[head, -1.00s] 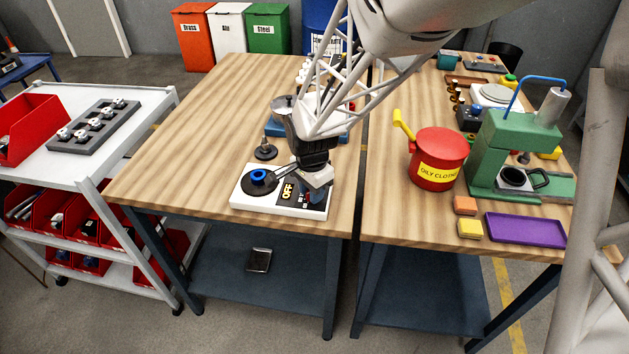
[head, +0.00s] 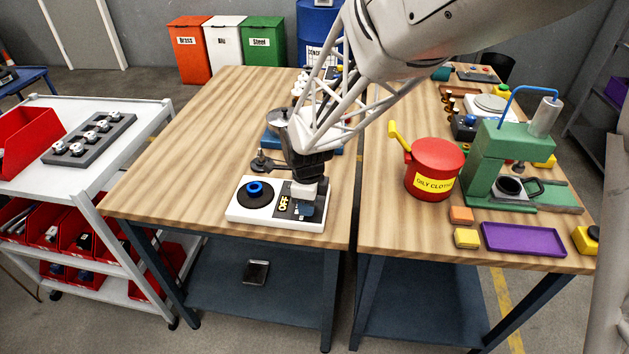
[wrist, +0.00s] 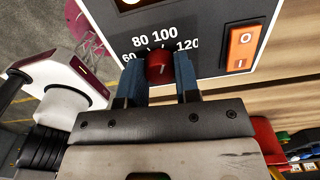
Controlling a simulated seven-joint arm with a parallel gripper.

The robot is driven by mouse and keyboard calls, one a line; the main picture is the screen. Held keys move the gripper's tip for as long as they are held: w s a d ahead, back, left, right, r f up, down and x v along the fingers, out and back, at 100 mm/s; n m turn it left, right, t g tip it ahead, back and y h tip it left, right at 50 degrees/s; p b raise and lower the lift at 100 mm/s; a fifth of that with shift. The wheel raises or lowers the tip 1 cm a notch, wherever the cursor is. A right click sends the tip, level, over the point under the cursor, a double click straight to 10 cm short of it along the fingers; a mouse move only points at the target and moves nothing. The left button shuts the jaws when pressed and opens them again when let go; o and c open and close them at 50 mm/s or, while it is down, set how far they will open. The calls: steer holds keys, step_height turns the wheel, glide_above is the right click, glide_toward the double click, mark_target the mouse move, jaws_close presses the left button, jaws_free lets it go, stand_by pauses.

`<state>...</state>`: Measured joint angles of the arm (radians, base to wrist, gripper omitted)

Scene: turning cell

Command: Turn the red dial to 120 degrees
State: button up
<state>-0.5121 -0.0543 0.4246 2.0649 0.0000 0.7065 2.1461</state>
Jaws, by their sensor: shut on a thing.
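The red dial (wrist: 159,68) sits on a dark panel (wrist: 205,20) with printed numbers 60, 80, 100 and 120 around it. A short white mark shows on its face; the number it points to cannot be read surely. My gripper (wrist: 160,80) is shut on the dial, with one blue finger on each side. In the head view my gripper (head: 306,208) reaches down to the right part of the white unit (head: 250,216) and hides the dial there.
An orange rocker switch (wrist: 242,47) is beside the dial. A black disc with a blue ring (head: 255,191) is on the unit's left. A dark stemmed part (head: 263,163) stands behind it. A red can (head: 434,167) is on the right table.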

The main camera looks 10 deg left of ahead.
steer(key=m, duration=0.4)
steer(key=shift+r+m, duration=0.1)
steer(key=shift+m, duration=0.2)
steer(key=m, duration=0.3)
steer(key=shift+m, duration=0.4)
steer(key=o, duration=0.9)
steer(key=shift+r, duration=0.1)
steer(key=shift+r, duration=3.75)
